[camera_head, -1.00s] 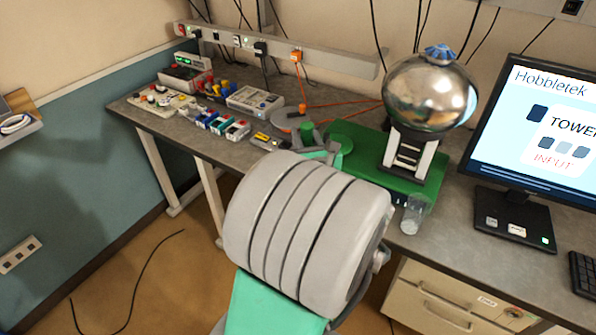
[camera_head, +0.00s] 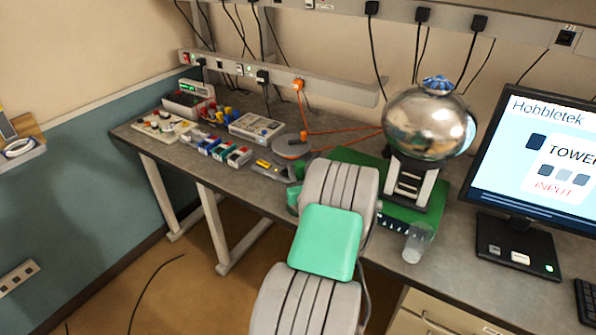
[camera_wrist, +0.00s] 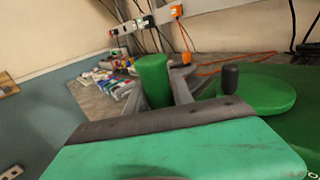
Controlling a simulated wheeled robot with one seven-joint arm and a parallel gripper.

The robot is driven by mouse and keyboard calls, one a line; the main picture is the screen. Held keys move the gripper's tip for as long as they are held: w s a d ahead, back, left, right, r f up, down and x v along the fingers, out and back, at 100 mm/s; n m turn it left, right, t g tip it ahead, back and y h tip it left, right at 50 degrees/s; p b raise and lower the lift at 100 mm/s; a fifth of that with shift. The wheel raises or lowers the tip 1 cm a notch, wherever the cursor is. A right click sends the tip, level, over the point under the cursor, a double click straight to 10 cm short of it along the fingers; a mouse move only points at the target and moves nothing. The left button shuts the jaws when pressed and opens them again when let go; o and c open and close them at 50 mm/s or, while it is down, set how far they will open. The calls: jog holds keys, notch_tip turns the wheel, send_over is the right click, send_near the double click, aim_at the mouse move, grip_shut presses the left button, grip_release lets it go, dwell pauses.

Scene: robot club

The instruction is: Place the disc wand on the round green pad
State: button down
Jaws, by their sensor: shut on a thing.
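My gripper (camera_wrist: 158,100) shows in the wrist view, its grey fingers on either side of an upright green cylinder (camera_wrist: 153,78). In the head view my arm hides most of the gripper and the pad; bits of green (camera_head: 298,170) show beside the arm.
A silver sphere (camera_head: 428,122) stands on a green base (camera_head: 400,209) right of my arm.

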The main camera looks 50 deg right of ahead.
jog(key=c, duration=1.1)
grip_release()
jog(key=shift+f, duration=0.1)
jog(key=b+v, duration=0.3)
jog(key=v, duration=0.9)
jog(key=w+a+n+y, duration=0.6)
jog(key=w+a+n, duration=0.2)
jog(key=a+n, duration=0.3)
jog(key=w+a+n+y, duration=0.6)
jog(key=w+a+n, duration=0.1)
jog(key=a+n, duration=0.35)
jog(key=s+a+f+n+g+y, duration=0.1)
jog(key=s+a+n+g, duration=0.1)
jog(key=a+n+g, duration=0.7)
jog(key=s+a+r+n+h, duration=0.1)
jog(key=s+a+r+n, duration=0.2)
jog(key=s+a+n, duration=0.8)
jog(key=n, duration=0.2)
jog(key=shift+s+r+n+g, duration=0.35)
jog(key=shift+s+r+g, duration=0.05)
